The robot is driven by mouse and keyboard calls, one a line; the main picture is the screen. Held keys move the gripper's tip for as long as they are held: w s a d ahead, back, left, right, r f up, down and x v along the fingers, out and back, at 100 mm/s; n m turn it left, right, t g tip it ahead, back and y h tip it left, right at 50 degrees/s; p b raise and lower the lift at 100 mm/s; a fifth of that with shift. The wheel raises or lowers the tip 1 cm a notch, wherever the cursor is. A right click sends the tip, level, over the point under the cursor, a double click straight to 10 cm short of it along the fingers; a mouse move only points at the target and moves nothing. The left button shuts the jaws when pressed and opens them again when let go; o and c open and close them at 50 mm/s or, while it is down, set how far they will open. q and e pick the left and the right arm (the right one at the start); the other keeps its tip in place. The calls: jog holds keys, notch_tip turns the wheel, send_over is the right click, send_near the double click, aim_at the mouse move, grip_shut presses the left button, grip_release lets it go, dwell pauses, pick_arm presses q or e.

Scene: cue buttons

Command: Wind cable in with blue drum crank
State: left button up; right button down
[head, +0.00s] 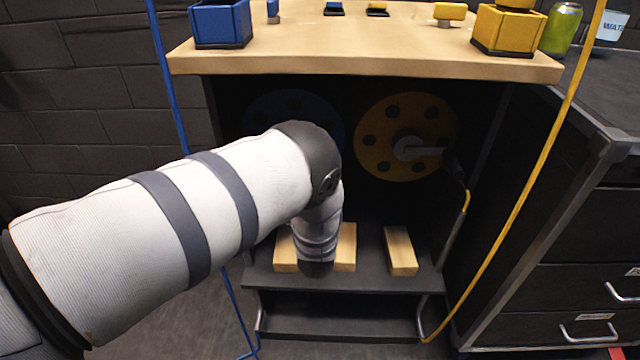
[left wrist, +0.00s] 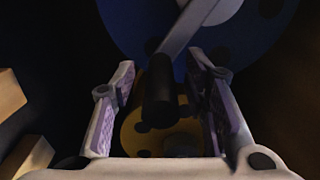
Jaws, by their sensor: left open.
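The blue drum (head: 268,108) sits in the dark cabinet, mostly hidden behind my left arm in the head view. In the left wrist view the blue drum (left wrist: 262,45) fills the upper right. Its metal crank arm (left wrist: 192,24) ends in a black handle (left wrist: 159,90). My left gripper (left wrist: 160,70) is open, with the handle showing between its two fingers; I cannot tell whether they touch. The head view hides this gripper behind my arm. The blue cable (head: 166,95) hangs at the cabinet's left and shows again lower down. My right gripper is not in view.
The yellow drum (head: 378,130) with its crank handle (head: 453,163) is right of the blue drum. A yellow cable (head: 535,178) runs down the right side. Wooden blocks (head: 400,251) lie on the low shelf. The wooden top (head: 360,52) overhangs the drums.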

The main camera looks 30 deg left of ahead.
pick_arm(q)
jog(key=v, duration=1.1)
jog(key=shift+s, duration=0.4)
jog(key=shift+d, duration=0.1)
jog(key=w+a+n+b, duration=0.1)
jog(key=w+n, duration=0.2)
jog(key=n, duration=0.3)
jog(key=w+a+n+b, duration=0.2)
jog(key=w+n, duration=0.1)
jog(key=n, duration=0.3)
jog(key=w+a+n+b, duration=0.2)
jog(key=w+n, duration=0.1)
jog(key=n, duration=0.2)
jog(key=shift+w+r+n, duration=0.1)
jog(key=shift+n, duration=0.3)
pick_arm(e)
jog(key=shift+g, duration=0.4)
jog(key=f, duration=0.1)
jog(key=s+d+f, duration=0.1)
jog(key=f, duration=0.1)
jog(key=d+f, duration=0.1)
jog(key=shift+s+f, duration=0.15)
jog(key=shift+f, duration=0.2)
